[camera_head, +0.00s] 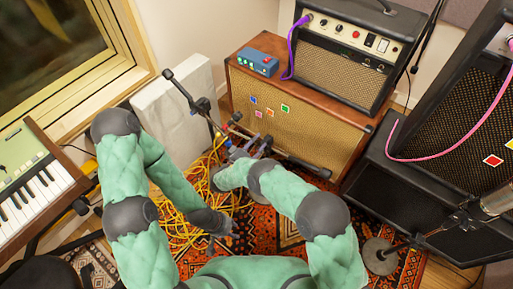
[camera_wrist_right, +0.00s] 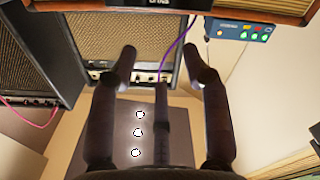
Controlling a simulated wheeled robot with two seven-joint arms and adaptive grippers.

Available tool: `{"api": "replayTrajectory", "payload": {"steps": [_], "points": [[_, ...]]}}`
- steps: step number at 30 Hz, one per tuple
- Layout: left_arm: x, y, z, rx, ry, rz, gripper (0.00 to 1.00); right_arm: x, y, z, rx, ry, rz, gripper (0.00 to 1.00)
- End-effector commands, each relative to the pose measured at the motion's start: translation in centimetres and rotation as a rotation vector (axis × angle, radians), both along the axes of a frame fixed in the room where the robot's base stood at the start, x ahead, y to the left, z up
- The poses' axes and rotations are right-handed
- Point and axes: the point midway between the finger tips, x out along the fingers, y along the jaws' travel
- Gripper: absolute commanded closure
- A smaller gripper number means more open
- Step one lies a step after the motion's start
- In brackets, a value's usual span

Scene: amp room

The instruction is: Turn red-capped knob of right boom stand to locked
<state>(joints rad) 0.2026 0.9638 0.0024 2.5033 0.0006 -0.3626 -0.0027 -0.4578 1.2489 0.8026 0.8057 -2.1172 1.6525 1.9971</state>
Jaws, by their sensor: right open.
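In the head view, a boom stand with a dark bar (camera_head: 300,163) stands in front of the brown cabinet; a second dark boom (camera_head: 185,92) rises to its left. A small reddish spot (camera_head: 228,143) shows where the stand parts meet; I cannot tell whether it is the red cap, or how the knob is turned. My right gripper (camera_head: 240,153) is among these parts, close to the bar.
Yellow cable (camera_head: 185,232) lies heaped on the patterned rug (camera_head: 265,235). The cabinet (camera_head: 340,143) carries an amplifier (camera_head: 345,50) and a blue pedal (camera_head: 257,62). A microphone (camera_head: 497,200) on another stand is at right, a keyboard (camera_head: 35,190) at left.

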Motion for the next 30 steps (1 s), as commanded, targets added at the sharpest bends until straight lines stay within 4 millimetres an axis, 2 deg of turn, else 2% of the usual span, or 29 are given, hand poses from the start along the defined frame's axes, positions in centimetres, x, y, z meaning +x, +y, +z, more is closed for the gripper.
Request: {"api": "replayTrajectory", "payload": {"steps": [3, 9, 30], "points": [[0.0, 0.0, 0.0, 0.000, 0.000, 0.000, 0.60, 0.0, 0.0, 1.3, 0.000, 0.000, 0.001, 0.52], [0.0, 0.0, 0.0, 0.000, 0.000, 0.000, 0.60, 0.0, 0.1, 2.2, 0.000, 0.000, 0.001, 0.52], [0.0, 0.0, 0.0, 0.000, 0.000, 0.000, 0.60, 0.0, 0.1, 2.2, -0.001, 0.001, 0.002, 0.52]]}}
